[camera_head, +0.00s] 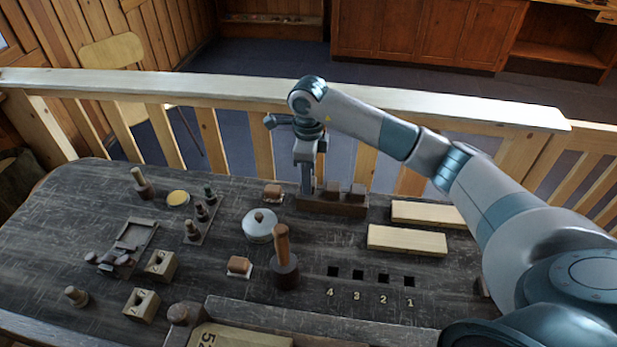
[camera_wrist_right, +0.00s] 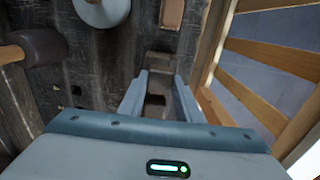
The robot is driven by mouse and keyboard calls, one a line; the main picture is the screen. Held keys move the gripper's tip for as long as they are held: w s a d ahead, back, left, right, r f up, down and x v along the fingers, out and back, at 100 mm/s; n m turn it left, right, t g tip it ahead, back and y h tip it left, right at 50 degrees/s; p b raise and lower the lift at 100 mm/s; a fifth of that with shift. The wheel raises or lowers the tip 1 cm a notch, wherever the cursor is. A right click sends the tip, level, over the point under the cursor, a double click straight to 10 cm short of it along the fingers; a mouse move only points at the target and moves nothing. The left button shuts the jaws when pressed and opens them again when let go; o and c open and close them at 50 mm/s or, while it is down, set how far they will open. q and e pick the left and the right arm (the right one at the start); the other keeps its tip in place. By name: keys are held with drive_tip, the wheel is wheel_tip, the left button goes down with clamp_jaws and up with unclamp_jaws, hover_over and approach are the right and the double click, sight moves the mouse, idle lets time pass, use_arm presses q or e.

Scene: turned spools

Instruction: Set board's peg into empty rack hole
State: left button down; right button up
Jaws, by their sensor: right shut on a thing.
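A long dark wooden block, seemingly the rack (camera_head: 345,210), lies near the back edge of the table with dark square blocks (camera_head: 357,192) standing up from it. My right gripper (camera_head: 307,188) points down at its left end. In the right wrist view my gripper (camera_wrist_right: 158,98) is shut on a dark brown piece, likely the peg (camera_wrist_right: 155,103), between its fingers. I cannot tell whether the peg is in a hole or just above. A small board (camera_head: 203,228) with several dark turned pegs stands at the left. My left gripper is not in view.
A grey round lid (camera_head: 259,225) and a wooden-handled mallet (camera_head: 284,262) stand left of and in front of the rack. Two pale planks (camera_head: 407,240) lie at the right. Numbered square holes (camera_head: 358,274) are in front. A wooden railing (camera_head: 240,88) runs behind the table.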

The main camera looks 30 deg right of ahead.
drive_tip(key=shift+f+b, duration=0.25)
drive_tip(key=shift+b, duration=0.15)
idle(0.3)
drive_tip(key=o, duration=1.5)
drive_tip(key=shift+r+p, duration=1.85)
drive_tip(key=shift+r, duration=2.15)
